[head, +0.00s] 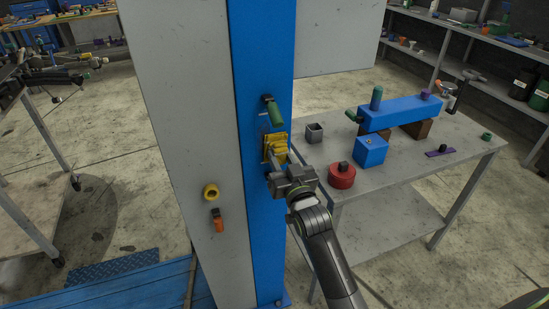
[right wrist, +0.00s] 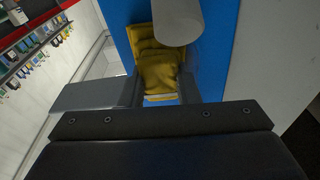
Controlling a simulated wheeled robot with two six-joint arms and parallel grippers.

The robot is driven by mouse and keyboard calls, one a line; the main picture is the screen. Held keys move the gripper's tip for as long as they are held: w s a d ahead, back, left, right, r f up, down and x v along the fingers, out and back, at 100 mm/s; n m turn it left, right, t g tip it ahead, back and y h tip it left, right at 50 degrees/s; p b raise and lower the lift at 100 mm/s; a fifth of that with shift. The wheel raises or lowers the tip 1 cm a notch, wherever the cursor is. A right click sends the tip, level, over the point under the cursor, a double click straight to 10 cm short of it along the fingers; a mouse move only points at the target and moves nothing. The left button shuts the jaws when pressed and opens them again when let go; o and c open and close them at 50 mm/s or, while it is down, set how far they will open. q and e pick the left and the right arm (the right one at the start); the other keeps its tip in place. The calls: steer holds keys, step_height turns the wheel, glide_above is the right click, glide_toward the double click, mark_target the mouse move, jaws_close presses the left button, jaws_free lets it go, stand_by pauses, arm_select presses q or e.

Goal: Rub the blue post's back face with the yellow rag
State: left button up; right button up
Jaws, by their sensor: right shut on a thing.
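The blue post (head: 262,60) stands upright in the middle of the head view, beside a wide grey panel. The yellow rag (head: 275,142) is at the post's right-hand blue face, bunched in folds. My right gripper (head: 276,162) is shut on the rag's lower part. In the right wrist view the rag (right wrist: 158,68) sticks out beyond the two fingers, against the blue surface (right wrist: 213,50). Whether it presses on the face or hangs just off it is hard to tell. My left gripper is not in view.
A green handle (head: 274,112) sticks out just above the rag. A pale cylinder (right wrist: 177,22) shows close by in the wrist view. A yellow ring (head: 211,192) and an orange handle (head: 218,222) are on the grey panel. A grey table (head: 420,168) with several parts stands right.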

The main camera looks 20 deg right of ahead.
mark_target(276, 137)
steer(key=shift+w+r+p, duration=0.1)
steer(key=shift+r+p, duration=1.5)
steer(key=shift+p, duration=0.05)
steer(key=shift+a+f, duration=0.1)
steer(key=shift+a, duration=1.95)
step_height(276, 137, up, 3)
steer(key=p, duration=0.3)
steer(key=shift+p, duration=0.3)
steer(key=shift+d+p, duration=0.3)
steer(key=shift+d, duration=1.75)
steer(key=s, duration=0.6)
steer(key=shift+p, duration=0.3)
